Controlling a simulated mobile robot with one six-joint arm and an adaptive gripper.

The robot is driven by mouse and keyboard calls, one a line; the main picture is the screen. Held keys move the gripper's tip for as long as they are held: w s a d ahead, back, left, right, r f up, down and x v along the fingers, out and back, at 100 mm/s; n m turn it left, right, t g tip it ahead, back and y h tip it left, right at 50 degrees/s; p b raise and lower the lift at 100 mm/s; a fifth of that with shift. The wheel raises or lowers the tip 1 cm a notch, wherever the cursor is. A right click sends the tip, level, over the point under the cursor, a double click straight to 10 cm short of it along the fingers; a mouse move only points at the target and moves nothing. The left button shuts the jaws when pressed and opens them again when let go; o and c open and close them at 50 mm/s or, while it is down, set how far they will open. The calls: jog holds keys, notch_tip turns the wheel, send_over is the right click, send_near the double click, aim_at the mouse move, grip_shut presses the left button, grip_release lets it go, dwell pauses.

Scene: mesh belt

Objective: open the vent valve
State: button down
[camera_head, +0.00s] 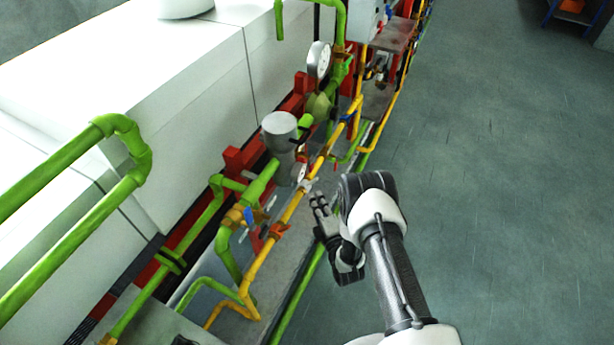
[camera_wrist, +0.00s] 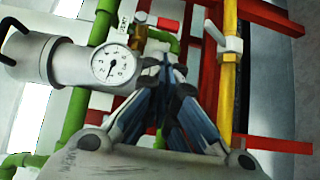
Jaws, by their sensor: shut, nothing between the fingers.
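My gripper (camera_head: 320,204) is shut and empty, beside the yellow pipe (camera_head: 287,213) in the head view. In the wrist view its fingers (camera_wrist: 170,66) meet in the middle. Just beyond and to the left of the fingertips is a small brass valve (camera_wrist: 138,32) with a red handle (camera_wrist: 168,25) and a white tag (camera_wrist: 124,21). A white lever (camera_wrist: 215,34) is on the yellow pipe (camera_wrist: 229,85) to the right, apart from the fingers. It also shows in the head view as a pale handle (camera_head: 308,186). I cannot tell which one is the vent valve.
A grey cylinder (camera_head: 279,130) and a dial gauge (camera_wrist: 113,65) stand close to my gripper. Blue handles (camera_head: 249,217) sit on nearby pipes. Green pipes and red frame bars crowd the left. The floor (camera_head: 480,180) on the right is clear.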

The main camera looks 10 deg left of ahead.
aim_at(312, 164)
jog(key=b+x, duration=0.2)
jog(key=x, duration=0.8)
jog(key=shift+w+f+b, duration=0.1)
jog(key=shift+f+b, duration=0.2)
jog(key=shift+b, duration=0.3)
